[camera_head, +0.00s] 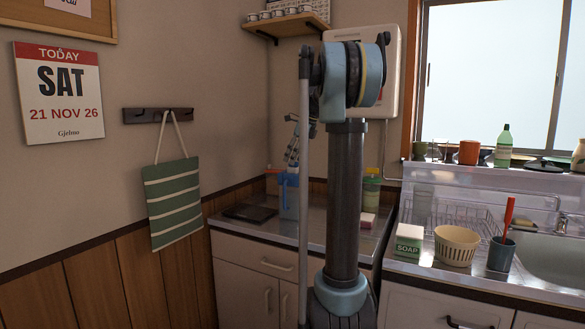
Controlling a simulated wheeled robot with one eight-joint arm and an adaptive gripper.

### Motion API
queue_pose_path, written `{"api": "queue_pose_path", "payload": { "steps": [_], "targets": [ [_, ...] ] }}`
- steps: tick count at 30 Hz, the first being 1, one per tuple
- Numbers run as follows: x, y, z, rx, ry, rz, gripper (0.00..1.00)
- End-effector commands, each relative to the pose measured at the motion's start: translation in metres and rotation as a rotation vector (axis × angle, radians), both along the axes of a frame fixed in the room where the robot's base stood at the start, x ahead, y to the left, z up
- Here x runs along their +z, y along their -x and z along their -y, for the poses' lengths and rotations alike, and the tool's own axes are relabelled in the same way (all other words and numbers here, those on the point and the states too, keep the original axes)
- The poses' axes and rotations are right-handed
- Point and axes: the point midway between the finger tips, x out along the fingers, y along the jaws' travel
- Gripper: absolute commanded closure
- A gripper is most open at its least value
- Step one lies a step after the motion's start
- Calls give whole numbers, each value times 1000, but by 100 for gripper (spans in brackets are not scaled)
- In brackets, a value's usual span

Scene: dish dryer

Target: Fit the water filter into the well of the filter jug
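I cannot make out the water filter.
My arm and column block the middle. A dark flat board (250,213) lies left of the jug. Soap box (409,240), cream basket (456,245) and dish rack (455,215) stand by the sink.

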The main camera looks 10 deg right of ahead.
Motion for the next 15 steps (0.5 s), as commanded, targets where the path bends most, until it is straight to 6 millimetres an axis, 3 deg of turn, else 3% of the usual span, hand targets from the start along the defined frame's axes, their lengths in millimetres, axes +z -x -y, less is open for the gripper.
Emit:
{"api": "queue_pose_path", "payload": {
  "steps": [9,15],
  "targets": [
    [56,14,19,-2,0,0,45],
    [75,18,26,-2,0,0,45]
  ]
}}
